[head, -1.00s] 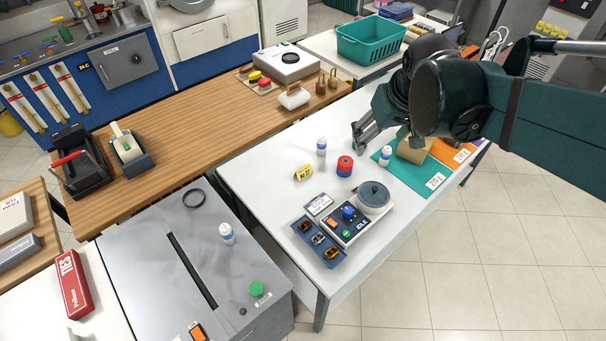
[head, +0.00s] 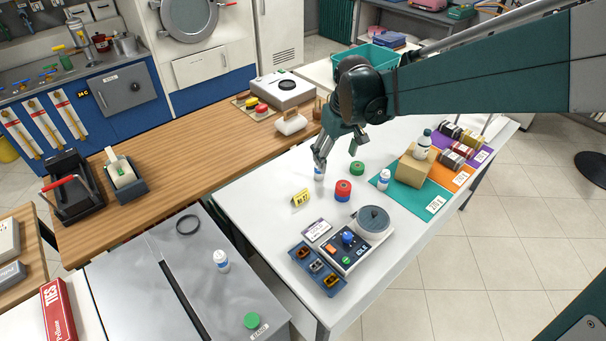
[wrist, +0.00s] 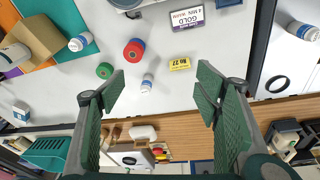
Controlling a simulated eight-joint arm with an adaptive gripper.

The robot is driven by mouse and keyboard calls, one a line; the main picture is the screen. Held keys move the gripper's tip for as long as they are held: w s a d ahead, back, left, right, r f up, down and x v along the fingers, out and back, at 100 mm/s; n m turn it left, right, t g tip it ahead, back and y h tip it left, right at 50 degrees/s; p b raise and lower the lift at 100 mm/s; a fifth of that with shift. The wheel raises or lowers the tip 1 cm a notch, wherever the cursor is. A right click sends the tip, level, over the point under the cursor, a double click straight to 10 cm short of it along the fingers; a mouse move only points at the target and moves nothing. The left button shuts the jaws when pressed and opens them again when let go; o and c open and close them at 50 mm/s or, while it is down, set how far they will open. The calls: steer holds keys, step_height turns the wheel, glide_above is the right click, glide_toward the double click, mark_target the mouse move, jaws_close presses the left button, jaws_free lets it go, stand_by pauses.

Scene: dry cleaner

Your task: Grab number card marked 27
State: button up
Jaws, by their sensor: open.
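The yellow number card (head: 300,198) stands on the white table, left of the red and blue spool. In the wrist view the card (wrist: 180,64) lies ahead of the fingers, a little right of centre, and seems to read "No 27". My gripper (head: 338,150) is above the table's back edge, beyond the card and near a white bottle. In the wrist view my gripper (wrist: 160,85) is open and empty, its two green fingers wide apart, with the card apart from both.
A white bottle (wrist: 147,83), a red and blue spool (head: 343,190) and a green spool (head: 357,168) are close to the card. A device with a round grey top (head: 373,220) and a blue tray (head: 317,270) stand nearer the front. Table left of the card is clear.

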steer(key=w+a+f+n+g+b, duration=0.1)
steer(key=w+a+f, duration=0.2)
steer(key=f, duration=0.2)
steer(key=w+a+f+n+b, duration=0.1)
steer(key=w+a+f, duration=0.2)
steer(key=a+f, duration=0.15)
steer(key=n+g+b, duration=0.1)
glide_above(300, 196)
steer(key=w, duration=0.2)
steer(key=shift+h, duration=0.3)
steer(key=f, duration=0.7)
steer(key=a+f, duration=0.1)
steer(key=f, duration=0.3)
steer(key=shift+s+f, duration=0.1)
steer(key=shift+s, duration=0.15)
steer(key=shift+d, duration=0.1)
steer(key=shift+f+b, duration=0.35)
steer(key=shift+f, duration=0.95)
steer(key=shift+d+f+b, duration=0.2)
steer(key=shift+f+b, duration=0.2)
steer(key=shift+f, duration=2.2)
steer(key=c, duration=0.7)
